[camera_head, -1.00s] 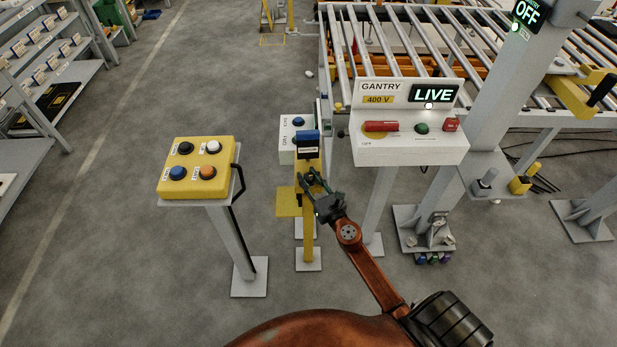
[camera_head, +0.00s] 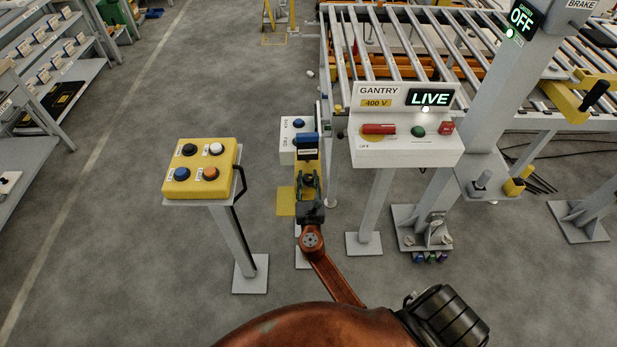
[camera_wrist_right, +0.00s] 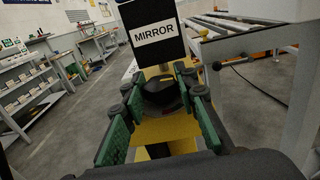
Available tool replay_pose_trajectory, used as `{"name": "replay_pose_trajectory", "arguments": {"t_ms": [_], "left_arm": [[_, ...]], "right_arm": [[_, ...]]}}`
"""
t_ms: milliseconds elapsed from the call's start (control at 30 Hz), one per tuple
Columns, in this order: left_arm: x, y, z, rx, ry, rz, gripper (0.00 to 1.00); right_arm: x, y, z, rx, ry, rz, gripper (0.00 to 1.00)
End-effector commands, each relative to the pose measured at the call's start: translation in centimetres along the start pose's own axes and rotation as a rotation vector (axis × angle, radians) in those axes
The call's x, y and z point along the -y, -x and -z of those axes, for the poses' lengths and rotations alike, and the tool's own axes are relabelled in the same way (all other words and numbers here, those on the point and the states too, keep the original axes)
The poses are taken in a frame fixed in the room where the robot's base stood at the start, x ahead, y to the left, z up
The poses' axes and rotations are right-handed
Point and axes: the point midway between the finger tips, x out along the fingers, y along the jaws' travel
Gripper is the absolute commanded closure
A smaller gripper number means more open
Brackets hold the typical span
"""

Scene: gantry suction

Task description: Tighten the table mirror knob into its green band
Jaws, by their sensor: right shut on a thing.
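The table mirror knob (camera_wrist_right: 160,92) is dark and round; it sits in front of a black plate labelled MIRROR (camera_wrist_right: 155,32) in the right wrist view. In the head view this plate (camera_head: 307,154) tops a yellow stand (camera_head: 318,168). My right gripper (camera_head: 309,182) is at the stand from the near side. In the wrist view its green-padded fingers (camera_wrist_right: 160,100) lie on both sides of the knob, shut on it. The fingers hide the knob's sides, and I cannot make out its green band. My left gripper is not in view.
A yellow button box (camera_head: 200,167) on a post stands to the left. A white GANTRY panel reading LIVE (camera_head: 405,150) stands close on the right, before a roller conveyor (camera_head: 400,40). A grey post (camera_head: 485,100) stands farther right. Open floor lies left of the button box.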

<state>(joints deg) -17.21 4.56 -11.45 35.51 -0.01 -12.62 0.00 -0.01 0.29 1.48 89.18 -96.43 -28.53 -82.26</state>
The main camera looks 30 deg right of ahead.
Motion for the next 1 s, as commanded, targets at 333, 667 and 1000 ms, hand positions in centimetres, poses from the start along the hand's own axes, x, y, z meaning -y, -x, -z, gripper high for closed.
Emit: {"name": "replay_pose_trajectory", "arguments": {"t_ms": [333,667,1000], "left_arm": [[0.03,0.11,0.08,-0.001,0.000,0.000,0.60],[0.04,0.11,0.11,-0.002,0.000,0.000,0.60],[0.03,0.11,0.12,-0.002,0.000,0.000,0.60]], "right_arm": [[-0.06,-0.03,0.00,0.000,0.000,0.105,0.97],[0.00,-0.02,0.01,0.001,0.000,0.114,0.97],[0.00,-0.02,0.01,0.001,0.000,0.113,0.56]]}}
